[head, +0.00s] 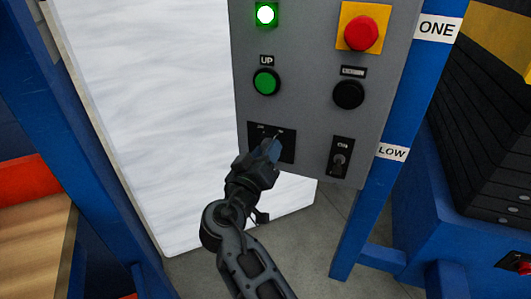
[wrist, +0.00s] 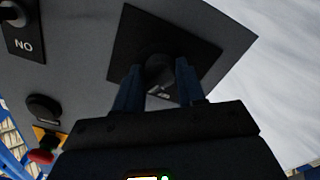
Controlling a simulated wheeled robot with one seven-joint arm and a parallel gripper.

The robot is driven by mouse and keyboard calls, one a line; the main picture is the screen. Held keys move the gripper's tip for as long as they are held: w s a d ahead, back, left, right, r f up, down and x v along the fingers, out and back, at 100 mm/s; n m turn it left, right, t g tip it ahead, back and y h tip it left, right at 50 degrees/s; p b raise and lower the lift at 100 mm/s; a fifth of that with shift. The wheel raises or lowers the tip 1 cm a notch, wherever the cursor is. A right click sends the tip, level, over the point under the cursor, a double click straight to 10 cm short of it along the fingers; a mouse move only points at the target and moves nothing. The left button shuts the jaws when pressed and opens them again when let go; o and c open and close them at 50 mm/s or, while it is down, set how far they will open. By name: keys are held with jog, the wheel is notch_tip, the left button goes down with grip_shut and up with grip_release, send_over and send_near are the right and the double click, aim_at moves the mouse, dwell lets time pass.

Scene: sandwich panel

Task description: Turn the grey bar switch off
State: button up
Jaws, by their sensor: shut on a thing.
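The grey bar switch (head: 277,136) sits on a black plate (head: 288,152) at the lower left of the grey control panel. My gripper (head: 272,149) is at that plate and hides most of the switch in the head view. In the wrist view the dark round body of the switch (wrist: 159,68) shows between the two blue fingers, and my gripper (wrist: 158,88) is shut on it. Small white labels on the plate are too small or covered to read, so the setting of the switch cannot be told.
A toggle switch (head: 338,160) marked ON is right of my gripper. Above are a green UP button (head: 266,82), a black button (head: 348,94), a red stop button (head: 361,33) and a lit green lamp (head: 265,14). A blue post (head: 385,125) stands right of the panel.

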jog(key=n+p, duration=0.2)
jog(key=n, duration=0.8)
jog(key=shift+r+n, duration=0.1)
jog(key=shift+n, duration=0.6)
jog(key=o, duration=1)
jog(key=shift+o, duration=0.2)
jog(key=shift+s, duration=0.1)
jog(key=v, duration=0.7)
jog(key=shift+s+a+b, duration=0.15)
jog(key=shift+s+b, duration=0.15)
